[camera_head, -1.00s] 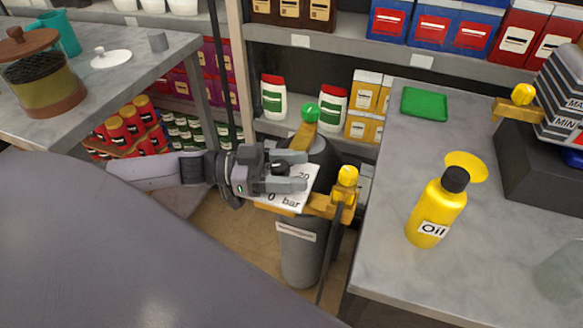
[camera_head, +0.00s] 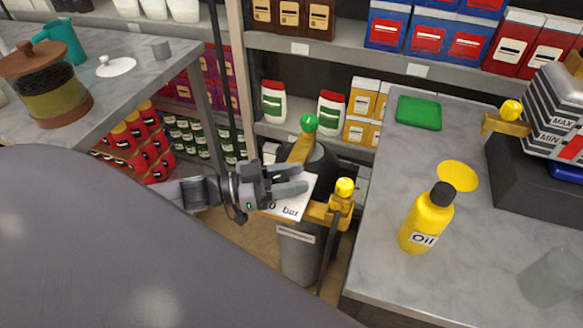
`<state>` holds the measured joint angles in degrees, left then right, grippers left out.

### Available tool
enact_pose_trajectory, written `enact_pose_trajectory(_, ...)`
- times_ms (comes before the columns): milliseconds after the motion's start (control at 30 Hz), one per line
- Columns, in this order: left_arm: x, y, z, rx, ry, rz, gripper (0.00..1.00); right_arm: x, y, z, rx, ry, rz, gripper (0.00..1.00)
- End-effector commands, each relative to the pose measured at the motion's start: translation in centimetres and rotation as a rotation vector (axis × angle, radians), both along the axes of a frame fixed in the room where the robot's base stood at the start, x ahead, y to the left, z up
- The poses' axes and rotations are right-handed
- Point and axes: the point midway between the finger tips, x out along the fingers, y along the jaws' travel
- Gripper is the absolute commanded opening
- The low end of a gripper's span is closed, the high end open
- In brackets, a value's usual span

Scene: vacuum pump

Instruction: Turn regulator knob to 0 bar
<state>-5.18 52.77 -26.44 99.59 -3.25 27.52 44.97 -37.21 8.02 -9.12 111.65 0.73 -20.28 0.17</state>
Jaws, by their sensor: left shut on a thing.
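The gas cylinder (camera_head: 300,258) stands on the floor between the two benches. A white dial plate (camera_head: 300,208) with "bar" printed on it sits at its regulator. My left gripper (camera_head: 290,180) reaches over this plate from the left. Its fingers are shut on the regulator knob, which they and the gripper body almost wholly hide. The fingers cover most of the scale; part of a "0" and "bar" show below them. My right gripper is not in view.
A yellow-topped valve (camera_head: 343,188) is close to the right of the plate, and a green-topped valve (camera_head: 308,123) is behind the gripper. The right bench (camera_head: 380,250) holds a yellow oil bottle (camera_head: 425,220). Shelves stand behind.

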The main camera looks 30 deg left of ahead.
Motion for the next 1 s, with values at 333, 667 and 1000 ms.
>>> enact_pose_trajectory(333,0.3,0.4,0.2,-0.008,0.005,0.298,0.1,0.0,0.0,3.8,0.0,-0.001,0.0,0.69)
enact_pose_trajectory(667,0.5,0.9,0.0,-0.009,0.003,0.529,0.1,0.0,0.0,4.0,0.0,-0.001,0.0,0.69)
enact_pose_trajectory(1000,0.6,1.3,0.0,-0.006,0.002,0.711,0.1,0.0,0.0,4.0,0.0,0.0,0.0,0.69)
